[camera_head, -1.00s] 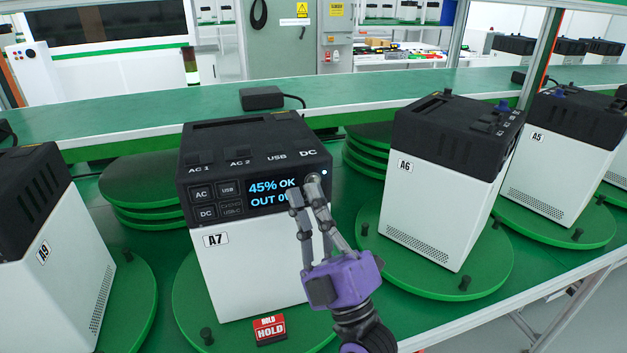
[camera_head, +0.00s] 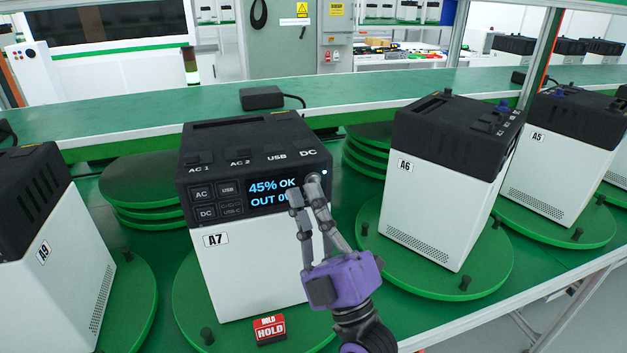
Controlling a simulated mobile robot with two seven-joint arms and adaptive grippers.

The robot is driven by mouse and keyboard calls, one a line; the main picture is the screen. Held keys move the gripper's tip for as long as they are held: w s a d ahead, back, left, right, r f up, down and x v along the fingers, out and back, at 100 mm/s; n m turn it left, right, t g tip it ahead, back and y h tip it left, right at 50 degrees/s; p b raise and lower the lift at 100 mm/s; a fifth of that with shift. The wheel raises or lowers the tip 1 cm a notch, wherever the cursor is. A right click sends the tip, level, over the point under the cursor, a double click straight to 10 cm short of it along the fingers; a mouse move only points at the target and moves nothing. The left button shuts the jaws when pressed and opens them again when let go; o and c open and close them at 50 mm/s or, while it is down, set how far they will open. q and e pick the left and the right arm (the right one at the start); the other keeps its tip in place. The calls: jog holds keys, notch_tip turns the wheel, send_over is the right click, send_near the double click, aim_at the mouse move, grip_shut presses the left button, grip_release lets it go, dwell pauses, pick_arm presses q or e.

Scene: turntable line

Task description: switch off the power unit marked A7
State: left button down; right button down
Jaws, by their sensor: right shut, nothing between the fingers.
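The power unit marked A7 (camera_head: 245,268) stands upright on a green turntable (camera_head: 187,300), a white box with a black top. Its lit display (camera_head: 270,192) reads "45% OK" and "OUT 0", with the rest of that line hidden behind my fingers. A small white-blue light (camera_head: 324,172) glows at the right of its front panel. My right gripper (camera_head: 305,187) is shut and empty, its fingertips at the right end of this panel, at or very near its face; I cannot tell whether they touch. They hide whatever is behind them. My left gripper is not in view.
A red and black HOLD tag (camera_head: 269,328) lies on the turntable before A7. Unit A6 (camera_head: 425,215) stands to the right, A5 (camera_head: 550,185) beyond it, and A9 (camera_head: 60,270) to the left. A black adapter (camera_head: 262,98) lies on the green shelf behind.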

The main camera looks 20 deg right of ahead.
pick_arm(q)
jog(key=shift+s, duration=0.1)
pick_arm(e)
jog(key=shift+w, duration=0.1)
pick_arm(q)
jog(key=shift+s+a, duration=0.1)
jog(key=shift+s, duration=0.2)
pick_arm(e)
jog(key=shift+w, duration=0.35)
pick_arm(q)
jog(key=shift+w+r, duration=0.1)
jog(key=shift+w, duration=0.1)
